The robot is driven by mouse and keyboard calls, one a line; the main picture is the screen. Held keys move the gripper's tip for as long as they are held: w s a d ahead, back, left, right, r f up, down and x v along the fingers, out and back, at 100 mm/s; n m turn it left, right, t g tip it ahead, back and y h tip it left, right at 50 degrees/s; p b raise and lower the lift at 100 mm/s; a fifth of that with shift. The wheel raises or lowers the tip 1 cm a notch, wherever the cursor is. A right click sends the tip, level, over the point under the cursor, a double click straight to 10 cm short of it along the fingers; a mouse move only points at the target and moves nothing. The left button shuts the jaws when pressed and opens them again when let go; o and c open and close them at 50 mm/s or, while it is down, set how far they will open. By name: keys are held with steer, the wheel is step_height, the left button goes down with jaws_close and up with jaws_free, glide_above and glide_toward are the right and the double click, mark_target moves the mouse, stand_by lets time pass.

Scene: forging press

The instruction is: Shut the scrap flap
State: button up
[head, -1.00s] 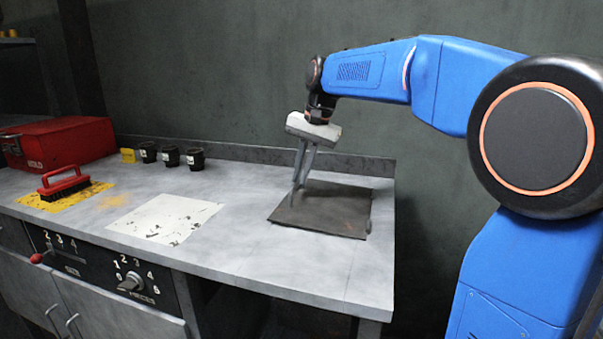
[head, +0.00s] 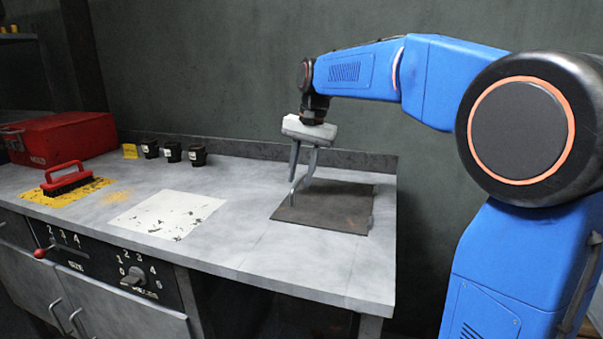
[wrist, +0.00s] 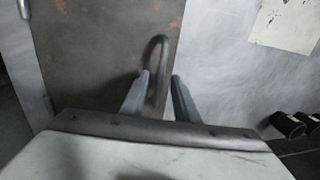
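The scrap flap (head: 335,208) appears as a dark, brownish square plate lying flat on the right part of the bench. In the wrist view the plate (wrist: 100,45) fills the upper left, with a curved dark handle (wrist: 157,50) standing at its edge. My gripper (head: 298,197) points down over the plate's left side. In the wrist view my gripper (wrist: 162,76) has its two fingers apart, with the handle's bar between or just beyond the tips. I cannot tell whether they touch it. Any opening under the plate is hidden.
A worn white sheet (head: 168,214) lies mid-bench. A red brush (head: 65,180) on a yellow patch, a red box (head: 58,140) and several black cups (head: 172,153) stand to the left and back. A dial panel (head: 110,268) is on the bench front.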

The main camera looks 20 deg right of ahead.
steer(key=shift+r, duration=0.1)
step_height(320, 180, up, 17)
steer(key=s+d, duration=0.1)
steer(key=d, duration=0.1)
steer(key=shift+s+d, duration=0.3)
stand_by(0.5)
